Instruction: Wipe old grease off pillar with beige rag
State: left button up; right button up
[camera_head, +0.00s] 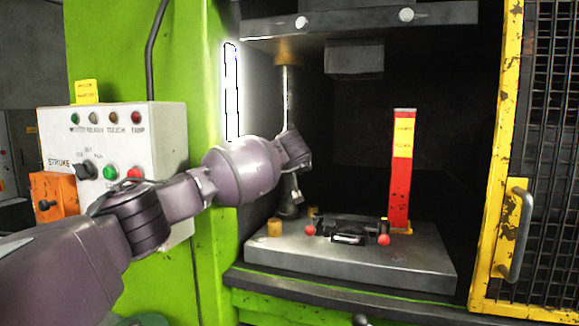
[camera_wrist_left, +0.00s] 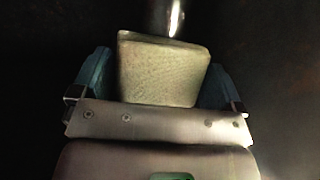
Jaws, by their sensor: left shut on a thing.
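The beige rag (camera_wrist_left: 163,72) is a folded, blocky pad in the left wrist view. My left gripper (camera_wrist_left: 155,68) is shut on it, with a blue finger on each side. The shiny metal pillar (camera_wrist_left: 163,18) shows just beyond the rag's top edge; I cannot tell whether they touch. In the head view the pillar (camera_head: 286,95) stands upright at the press's left inside, and my left wrist covers its middle. The rag and fingers are not clearly visible there. Grease on the pillar cannot be made out. My right gripper is not in view.
A steel bed plate (camera_head: 350,262) carries a dark fixture with red knobs (camera_head: 348,232). A red and yellow block (camera_head: 402,170) stands behind it. The upper die (camera_head: 355,60) hangs above. A control box (camera_head: 120,140) is left, a yellow mesh gate (camera_head: 510,150) right.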

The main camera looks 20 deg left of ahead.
pick_arm(q)
jog(key=shift+a+f, duration=0.1)
jog(key=shift+f, duration=0.75)
jog(key=shift+f+b, duration=0.45)
jog(key=shift+f, duration=0.05)
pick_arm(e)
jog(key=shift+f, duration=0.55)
pick_arm(q)
jog(key=shift+r, duration=0.1)
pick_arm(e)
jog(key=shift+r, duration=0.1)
pick_arm(q)
notch_tip(320, 180, up, 2)
jog(key=shift+r+p, duration=0.2)
jog(key=shift+p, duration=0.5)
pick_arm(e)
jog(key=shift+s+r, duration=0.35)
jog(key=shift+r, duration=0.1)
pick_arm(q)
jog(key=shift+f, duration=0.15)
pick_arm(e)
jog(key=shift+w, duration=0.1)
